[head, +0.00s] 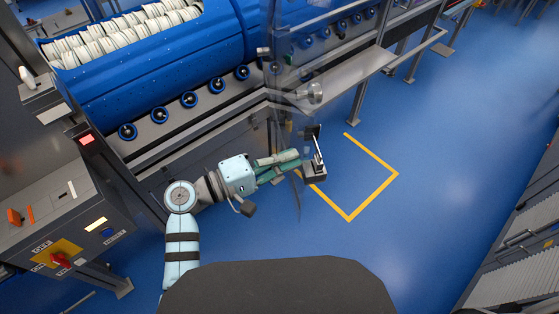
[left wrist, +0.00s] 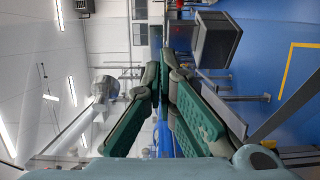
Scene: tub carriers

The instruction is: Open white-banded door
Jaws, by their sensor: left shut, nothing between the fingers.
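A clear, see-through door panel (head: 284,95) hangs at the right end of the blue machine, its edges faint. I cannot make out a white band on it for sure. A dark bracket with a pale bar and a grey block (head: 315,168) is at its lower part, perhaps its handle; a grey box (left wrist: 215,40) shows in the left wrist view. My left gripper (head: 296,161), with green fingers, is shut and empty just left of the bracket; whether it touches is unclear. Its fingers (left wrist: 160,70) also show in the left wrist view. My right gripper is out of view.
The blue machine (head: 160,65) with white rolls and round knobs fills the upper left. A control cabinet (head: 70,235) with a red switch stands at left. A yellow floor outline (head: 372,198) lies right of the gripper. Blue floor (head: 450,150) is free at right.

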